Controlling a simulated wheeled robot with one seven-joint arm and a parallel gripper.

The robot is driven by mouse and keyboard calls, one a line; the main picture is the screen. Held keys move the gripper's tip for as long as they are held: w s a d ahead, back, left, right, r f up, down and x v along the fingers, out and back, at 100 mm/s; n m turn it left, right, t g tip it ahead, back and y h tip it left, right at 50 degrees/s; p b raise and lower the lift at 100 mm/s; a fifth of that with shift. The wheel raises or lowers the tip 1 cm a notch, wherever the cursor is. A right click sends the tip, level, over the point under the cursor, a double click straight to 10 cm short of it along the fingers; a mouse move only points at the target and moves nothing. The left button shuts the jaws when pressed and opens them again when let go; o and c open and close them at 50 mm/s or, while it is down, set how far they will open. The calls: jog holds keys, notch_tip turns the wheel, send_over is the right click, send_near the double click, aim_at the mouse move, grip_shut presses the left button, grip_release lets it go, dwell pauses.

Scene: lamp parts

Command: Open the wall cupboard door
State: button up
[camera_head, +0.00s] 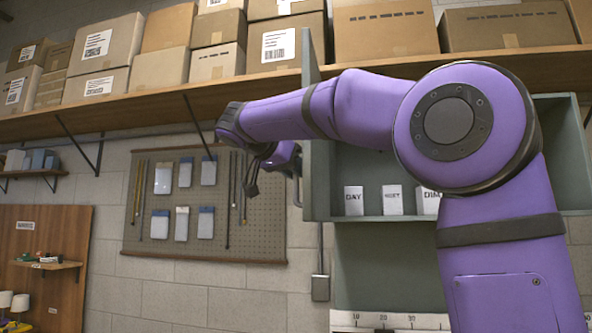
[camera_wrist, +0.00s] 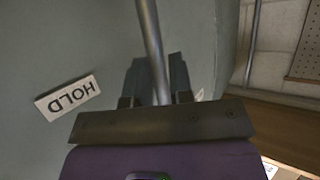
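The grey-green wall cupboard (camera_head: 455,218) is at the right of the head view, partly behind my arm. Its door (camera_head: 316,125) stands open at the cupboard's left side, seen nearly edge-on and jutting outward. White cards, one reading DAY (camera_head: 354,200), show on the shelf inside. The door's bar handle (camera_head: 297,192) is on its left face; in the wrist view the metal bar (camera_wrist: 150,30) runs between my fingers. My gripper (camera_wrist: 158,80) appears shut on the bar, close to the door face (camera_wrist: 70,40). The fingertips are hard to make out in the head view.
A long wooden shelf (camera_head: 160,103) with several cardboard boxes runs above the cupboard and door. A pegboard (camera_head: 265,220) hangs on the wall left of the door. A grey wall box (camera_head: 320,288) is below. A HOLD label (camera_wrist: 68,97) is on the door face.

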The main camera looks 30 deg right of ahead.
jog(key=shift+o, duration=1.3)
jog(key=v, duration=1)
jog(key=shift+a+r, duration=0.15)
jog(key=shift+a, duration=0.2)
